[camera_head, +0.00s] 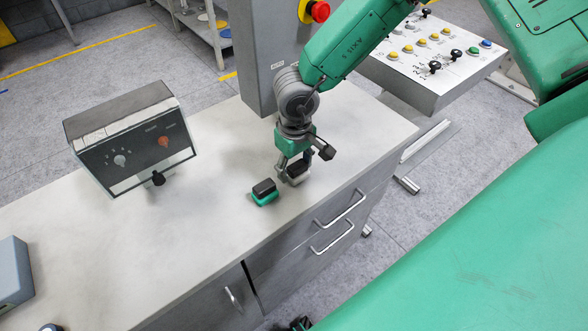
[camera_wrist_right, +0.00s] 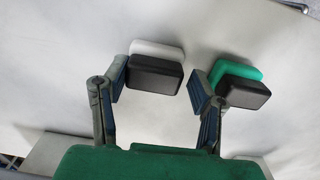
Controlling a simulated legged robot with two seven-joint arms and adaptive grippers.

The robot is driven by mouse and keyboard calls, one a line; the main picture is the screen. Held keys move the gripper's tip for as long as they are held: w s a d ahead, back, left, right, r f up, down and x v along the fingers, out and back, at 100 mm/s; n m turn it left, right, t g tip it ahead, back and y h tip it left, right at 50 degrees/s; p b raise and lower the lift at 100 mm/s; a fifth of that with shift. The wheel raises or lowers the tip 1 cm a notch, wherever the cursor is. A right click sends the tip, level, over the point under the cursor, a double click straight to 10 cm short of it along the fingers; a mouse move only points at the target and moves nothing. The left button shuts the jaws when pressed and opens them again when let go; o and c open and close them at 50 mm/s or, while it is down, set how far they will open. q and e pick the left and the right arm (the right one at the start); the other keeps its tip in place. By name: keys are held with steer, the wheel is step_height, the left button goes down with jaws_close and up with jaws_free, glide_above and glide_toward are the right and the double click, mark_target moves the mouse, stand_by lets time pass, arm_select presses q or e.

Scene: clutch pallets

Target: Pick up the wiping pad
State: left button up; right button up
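Two wiping pads with black tops lie on the light worktop. One pad has a green base (camera_head: 264,191); it also shows in the right wrist view (camera_wrist_right: 245,90). The other pad has a white base (camera_head: 298,173); it also shows in the right wrist view (camera_wrist_right: 156,73). My right gripper (camera_head: 294,166) points down at the white-based pad and partly hides it in the head view. In the wrist view its fingers (camera_wrist_right: 162,88) are apart. The white-based pad lies ahead between them, nearer the left finger. The right finger overlaps the green-based pad's edge; contact is unclear. My left gripper is not in view.
A control box (camera_head: 130,140) with knobs stands on the worktop (camera_head: 200,225) at left. A grey post (camera_head: 262,60) with a red button (camera_head: 320,11) rises behind my gripper. A button panel (camera_head: 430,55) is at right.

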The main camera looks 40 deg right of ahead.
mark_target(299, 163)
steer(key=shift+d, duration=0.25)
steer(key=c, duration=0.6)
steer(key=shift+s+d+f, duration=0.1)
steer(key=shift+d+f, duration=0.05)
steer(key=shift+d, duration=0.65)
steer(key=r, duration=0.6)
steer(key=a+r, duration=0.1)
steer(key=r, duration=0.2)
steer(key=shift+r, duration=0.45)
steer(key=shift+d, duration=0.3)
steer(key=shift+o, duration=0.7)
steer(key=shift+a, duration=0.2)
